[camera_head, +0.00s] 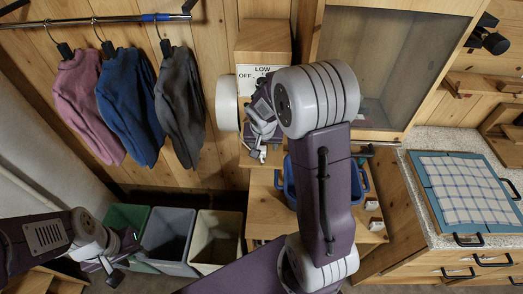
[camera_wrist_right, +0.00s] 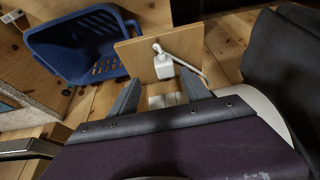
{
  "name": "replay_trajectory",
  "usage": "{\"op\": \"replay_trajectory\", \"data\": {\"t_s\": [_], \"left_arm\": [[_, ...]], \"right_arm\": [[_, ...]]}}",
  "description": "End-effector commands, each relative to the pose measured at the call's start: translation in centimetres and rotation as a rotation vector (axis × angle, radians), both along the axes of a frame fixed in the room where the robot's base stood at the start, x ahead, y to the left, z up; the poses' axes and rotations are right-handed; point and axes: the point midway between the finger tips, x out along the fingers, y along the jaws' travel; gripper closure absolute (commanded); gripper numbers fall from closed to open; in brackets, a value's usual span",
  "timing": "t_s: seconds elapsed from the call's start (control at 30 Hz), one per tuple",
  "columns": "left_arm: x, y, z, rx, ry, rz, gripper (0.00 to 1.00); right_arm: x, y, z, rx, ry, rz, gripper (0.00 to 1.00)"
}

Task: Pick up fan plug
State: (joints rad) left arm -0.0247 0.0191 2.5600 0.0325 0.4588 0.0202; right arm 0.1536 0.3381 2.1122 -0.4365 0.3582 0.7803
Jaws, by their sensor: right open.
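The fan plug (camera_wrist_right: 163,66) is a small white block with a pale cable. In the right wrist view it sits against an upright wooden board, ahead of and between my right fingers. My right gripper (camera_wrist_right: 160,92) is open and empty, its fingers spread short of the plug. In the head view my right gripper (camera_head: 262,145) is beside the wooden stand, partly covered by its own arm; small white pieces there are too small to tell apart. My left gripper (camera_head: 122,262) is low at the left, by the bins, far from the plug; its finger gap is unclear.
A blue basket (camera_wrist_right: 75,45) lies left of the board; it also shows behind my right arm (camera_head: 290,183). Several sweaters (camera_head: 130,95) hang left. Bins (camera_head: 215,241) stand below. A counter with checked cloth (camera_head: 462,190) is at right.

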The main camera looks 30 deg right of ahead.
Motion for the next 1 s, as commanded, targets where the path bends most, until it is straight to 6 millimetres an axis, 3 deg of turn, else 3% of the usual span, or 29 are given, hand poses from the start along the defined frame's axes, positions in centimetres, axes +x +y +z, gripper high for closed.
{"op": "replay_trajectory", "data": {"t_s": [0.2, 0.43, 0.73, 0.93, 1.0], "left_arm": [[0.0, 0.0, 0.0, 0.000, 0.000, 0.000, 0.64], [0.0, 0.0, -0.3, 0.000, 0.000, 0.000, 0.64], [0.0, 0.0, -0.3, 0.000, 0.000, 0.000, 0.64], [0.0, 0.0, -0.3, 0.000, 0.000, 0.000, 0.64], [0.0, 0.0, -0.3, 0.000, 0.000, 0.000, 0.64]], "right_arm": [[0.4, -0.1, -1.1, 0.000, 0.001, 0.001, 0.44], [2.0, -0.3, -4.9, 0.000, 0.003, 0.001, 0.44], [2.3, -0.5, -5.4, 0.000, -0.001, 0.000, 0.44], [2.3, -0.5, -5.4, 0.000, -0.001, 0.000, 0.99], [2.3, -0.5, -5.4, 0.000, -0.001, 0.000, 1.00]]}}
